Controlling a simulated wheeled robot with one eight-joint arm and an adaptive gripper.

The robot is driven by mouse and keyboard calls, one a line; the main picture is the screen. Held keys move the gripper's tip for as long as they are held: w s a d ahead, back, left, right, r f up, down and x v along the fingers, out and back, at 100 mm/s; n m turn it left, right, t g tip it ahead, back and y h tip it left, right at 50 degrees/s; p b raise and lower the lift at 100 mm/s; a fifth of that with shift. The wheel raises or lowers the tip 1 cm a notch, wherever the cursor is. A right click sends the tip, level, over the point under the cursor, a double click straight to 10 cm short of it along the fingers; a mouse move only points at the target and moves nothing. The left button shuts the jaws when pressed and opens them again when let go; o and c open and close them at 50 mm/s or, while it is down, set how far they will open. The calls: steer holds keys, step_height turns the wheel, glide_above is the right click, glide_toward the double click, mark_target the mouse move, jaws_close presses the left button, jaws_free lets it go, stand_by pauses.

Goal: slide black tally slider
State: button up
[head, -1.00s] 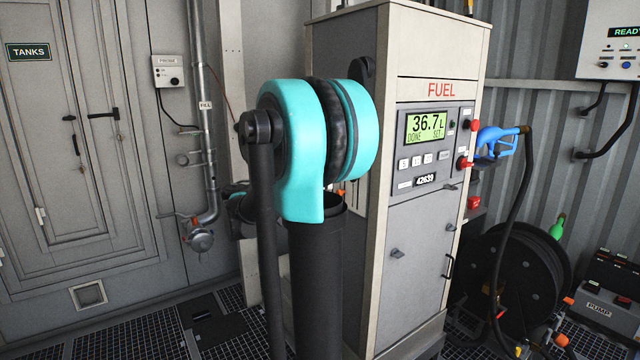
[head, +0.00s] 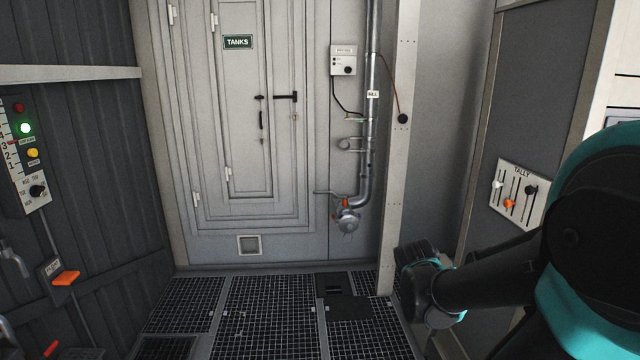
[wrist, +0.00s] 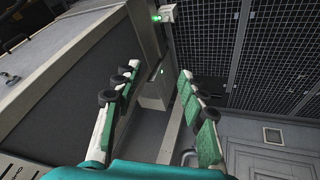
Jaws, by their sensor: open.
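The tally panel (head: 521,217) is a pale plate with vertical slots, on the dark side of the cabinet at the right of the head view. The black slider (head: 531,189) is its rightmost knob, in the upper part of its slot. A white slider (head: 497,184) and a lower orange slider (head: 509,204) stand to its left. My gripper (wrist: 159,70) is open and empty in the wrist view, with green-padded fingers spread apart. It is clear of the black slider. A pale plate with dark marks (wrist: 14,167) shows at the lower left there; I cannot tell if it is the tally panel.
My arm fills the right foreground of the head view, just right of the panel. A pale post (head: 396,150) stands left of the cabinet. Controls line the left wall (head: 80,150).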

steer(key=s+a+f+n+y, duration=0.3)
steer(key=s+a+f+y, duration=0.1)
steer(key=a, duration=0.4)
steer(key=shift+a+n+t, duration=0.3)
steer(key=shift+a, duration=0.05)
steer(key=shift+r, duration=0.15)
stand_by(0.8)
